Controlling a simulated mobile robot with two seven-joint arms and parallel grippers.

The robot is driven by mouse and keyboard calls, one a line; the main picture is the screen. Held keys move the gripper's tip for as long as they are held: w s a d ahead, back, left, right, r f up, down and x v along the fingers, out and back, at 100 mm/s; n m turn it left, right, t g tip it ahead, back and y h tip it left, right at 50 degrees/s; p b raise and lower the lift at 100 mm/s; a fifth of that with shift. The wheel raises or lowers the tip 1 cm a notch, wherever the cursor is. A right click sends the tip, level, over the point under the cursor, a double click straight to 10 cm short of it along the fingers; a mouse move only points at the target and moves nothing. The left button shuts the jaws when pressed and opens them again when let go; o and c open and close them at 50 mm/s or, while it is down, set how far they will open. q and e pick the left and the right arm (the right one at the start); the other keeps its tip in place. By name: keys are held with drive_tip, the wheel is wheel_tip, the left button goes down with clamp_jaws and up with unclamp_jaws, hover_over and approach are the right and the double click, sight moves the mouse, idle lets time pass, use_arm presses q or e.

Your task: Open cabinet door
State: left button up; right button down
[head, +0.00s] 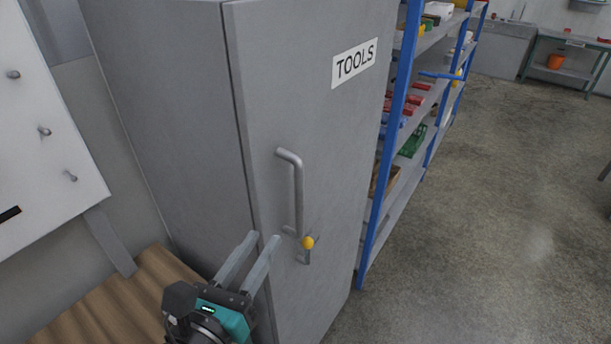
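The grey cabinet (165,110) stands in the middle left of the head view, with its door (290,110) labelled TOOLS and closed. A vertical grey bar handle (297,190) is on the door. My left gripper (262,240) is at the bottom, in front of the cabinet's lower part, left of the handle and knob. Its two fingers are spread apart with nothing between them. The fingertips appear apart from the handle. My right gripper is not in view.
A blue-framed shelf (393,130) with several bins stands right of the cabinet. A wooden surface (120,300) lies at lower left, below a white board with pegs (40,130). The concrete floor (500,200) at right is clear. A bench (565,72) stands far back.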

use_arm(q)
drive_tip(key=w+d+m+p, duration=0.1)
drive_tip(key=w+d, duration=0.2)
drive_tip(key=w, duration=0.3)
drive_tip(key=w+d+r+m+h+p, duration=0.1)
drive_tip(key=w+d, duration=0.3)
drive_tip(key=w, duration=0.3)
drive_tip(key=shift+w+d, duration=0.15)
clamp_jaws()
idle(0.3)
idle(1.2)
